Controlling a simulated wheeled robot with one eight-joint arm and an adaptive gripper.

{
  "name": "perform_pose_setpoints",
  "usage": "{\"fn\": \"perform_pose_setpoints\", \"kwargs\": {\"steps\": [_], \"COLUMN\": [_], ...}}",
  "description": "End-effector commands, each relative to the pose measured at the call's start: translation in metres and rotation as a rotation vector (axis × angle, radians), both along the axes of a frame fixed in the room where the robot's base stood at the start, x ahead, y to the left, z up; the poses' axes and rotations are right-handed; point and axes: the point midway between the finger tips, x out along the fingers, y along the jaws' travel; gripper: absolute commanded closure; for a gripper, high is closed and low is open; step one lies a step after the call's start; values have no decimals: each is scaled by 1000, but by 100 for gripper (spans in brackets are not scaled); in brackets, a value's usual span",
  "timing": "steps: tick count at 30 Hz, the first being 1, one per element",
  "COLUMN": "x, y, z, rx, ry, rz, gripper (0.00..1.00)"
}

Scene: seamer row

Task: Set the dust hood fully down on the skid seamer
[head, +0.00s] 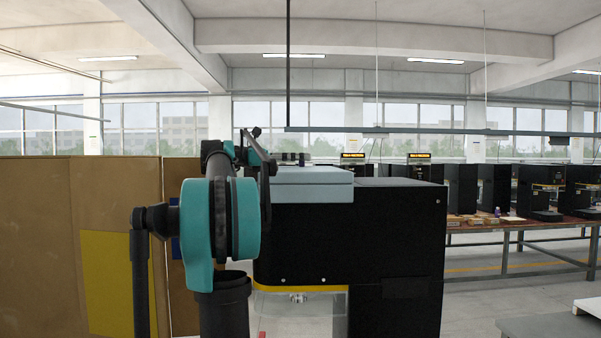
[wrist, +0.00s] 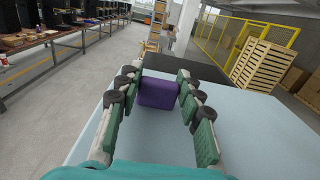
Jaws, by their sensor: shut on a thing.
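The dust hood (head: 312,192) is a pale blue box at the front top of the black skid seamer (head: 400,235) in the head view. Its lower edge meets the machine's dark body there; I cannot tell whether a small gap remains. In the wrist view the hood's pale blue top (wrist: 255,130) fills the lower part, with a purple block-like handle (wrist: 158,93) on it. My gripper (wrist: 160,82) is shut on this handle, a finger on each side.
A brown partition (head: 40,250) with a yellow panel stands at the left. More black machines stand on a long table (head: 520,224) at the right. The wrist view shows wooden pallets (wrist: 265,65) and a yellow fence (wrist: 222,38). Open floor lies between.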

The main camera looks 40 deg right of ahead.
Motion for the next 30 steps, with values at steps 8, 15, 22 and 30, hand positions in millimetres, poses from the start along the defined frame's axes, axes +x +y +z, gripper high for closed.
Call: {"fn": "perform_pose_setpoints", "kwargs": {"steps": [8,15,22,30], "x": [0,0,0,0], "y": [0,0,0,0], "z": [-30,-41,-43,-43], "rx": [0,0,0,0], "ry": [0,0,0,0], "rz": [0,0,0,0], "gripper": [98,98,98,43]}}
